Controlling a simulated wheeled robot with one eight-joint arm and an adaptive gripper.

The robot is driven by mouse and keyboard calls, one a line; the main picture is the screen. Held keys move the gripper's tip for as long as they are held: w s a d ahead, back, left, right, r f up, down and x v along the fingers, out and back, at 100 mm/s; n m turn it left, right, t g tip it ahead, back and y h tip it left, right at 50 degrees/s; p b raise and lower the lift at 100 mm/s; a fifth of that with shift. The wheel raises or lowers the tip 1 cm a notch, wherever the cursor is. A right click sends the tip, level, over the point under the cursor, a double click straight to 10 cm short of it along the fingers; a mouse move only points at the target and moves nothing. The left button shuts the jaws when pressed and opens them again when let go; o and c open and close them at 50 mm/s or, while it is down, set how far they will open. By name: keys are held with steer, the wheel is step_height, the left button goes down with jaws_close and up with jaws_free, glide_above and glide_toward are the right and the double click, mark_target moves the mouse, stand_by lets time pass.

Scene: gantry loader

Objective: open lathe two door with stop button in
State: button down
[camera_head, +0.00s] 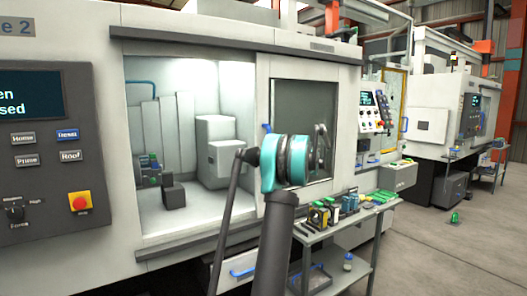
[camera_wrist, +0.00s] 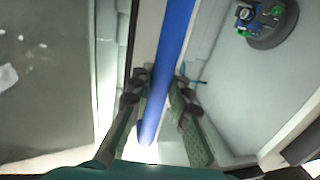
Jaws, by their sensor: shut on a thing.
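The lathe two door (camera_head: 261,92), a pale panel with a dark window, stands slid to the right. The bay (camera_head: 180,105) left of it is open and lit. My gripper (camera_wrist: 158,95) is shut on the door's blue handle (camera_wrist: 172,45), which runs between its fingers in the wrist view. In the head view only a bit of the handle (camera_head: 267,127) shows; my arm hides the rest and most of the gripper. The red stop button (camera_head: 80,202) sits on a yellow base on the left panel; I cannot tell its depth. The screen (camera_head: 30,94) is cut off, showing "en" and "sed".
A cart (camera_head: 312,238) with small tools and parts stands below the door at right. Another machine (camera_head: 432,105) stands farther right. The floor (camera_head: 430,265) at the lower right is mostly clear.

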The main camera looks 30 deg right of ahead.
steer(key=shift+d, duration=0.1)
steer(key=c, duration=1.4)
jaws_free()
steer(key=s, duration=0.4)
steer(key=s+d, duration=0.1)
steer(key=s, duration=0.3)
steer(key=s+d, duration=0.1)
steer(key=s, duration=0.2)
steer(key=shift+s+d, duration=0.15)
steer(key=shift+s, duration=0.25)
